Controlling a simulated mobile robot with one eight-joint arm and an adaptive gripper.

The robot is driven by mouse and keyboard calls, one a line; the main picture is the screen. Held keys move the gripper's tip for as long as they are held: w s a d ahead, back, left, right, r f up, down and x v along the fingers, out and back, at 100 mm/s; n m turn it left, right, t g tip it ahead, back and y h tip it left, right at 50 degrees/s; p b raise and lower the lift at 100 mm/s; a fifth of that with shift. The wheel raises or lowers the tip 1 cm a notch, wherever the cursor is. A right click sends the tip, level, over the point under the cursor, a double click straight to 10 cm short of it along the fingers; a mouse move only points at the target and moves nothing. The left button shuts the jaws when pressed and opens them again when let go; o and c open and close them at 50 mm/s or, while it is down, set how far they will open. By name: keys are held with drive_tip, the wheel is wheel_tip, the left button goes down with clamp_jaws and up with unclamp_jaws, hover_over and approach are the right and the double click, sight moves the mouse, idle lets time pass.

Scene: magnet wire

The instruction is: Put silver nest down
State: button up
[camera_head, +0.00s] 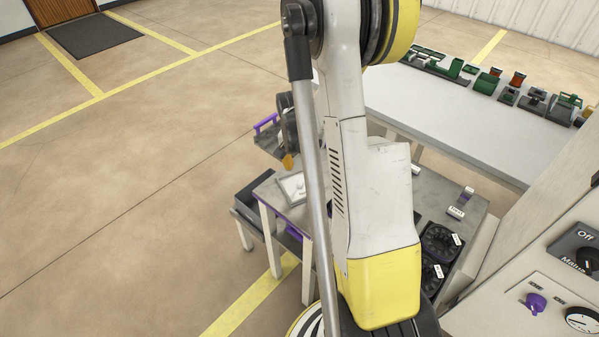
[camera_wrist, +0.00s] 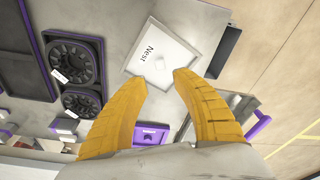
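The silver nest is a pale square plate labelled "Nest" with a small light knob in its middle; it lies on the grey table in the wrist view (camera_wrist: 178,52). In the head view it shows partly, left of my arm (camera_head: 291,187). My gripper has two yellow-orange fingers (camera_wrist: 162,82). They are apart with nothing between them, and their tips point toward the near edge of the nest, with the knob just beyond. In the head view one orange fingertip (camera_head: 288,161) shows above the nest; my arm hides the rest.
The grey table (camera_head: 475,215) also bears two round black fixtures (camera_wrist: 72,62) and small labelled parts. A purple-handled grey tray (camera_head: 268,138) stands beyond its far edge. A long white table (camera_head: 460,118) with several green items is at back right. A control panel (camera_head: 540,300) is lower right.

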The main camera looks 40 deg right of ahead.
drive_tip(key=a+r+n+t, duration=0.1)
drive_tip(key=a+r+n, duration=0.2)
drive_tip(key=a+r, duration=0.65)
drive_tip(key=s+a+r+n+t, duration=0.2)
drive_tip(key=s+a+r+n, duration=0.2)
drive_tip(key=a, duration=0.5)
drive_tip(key=s+a+r+n+t+y, duration=0.1)
drive_tip(key=s+a+r+n+t, duration=0.2)
drive_tip(key=s+a+r+n, duration=0.2)
drive_tip(key=s+a+r, duration=0.2)
drive_tip(key=a+r, duration=0.2)
drive_tip(key=shift+a+n+y+p, duration=0.25)
drive_tip(key=shift+n+y+p, duration=0.05)
drive_tip(key=shift+p, duration=0.05)
drive_tip(key=shift+s, duration=0.1)
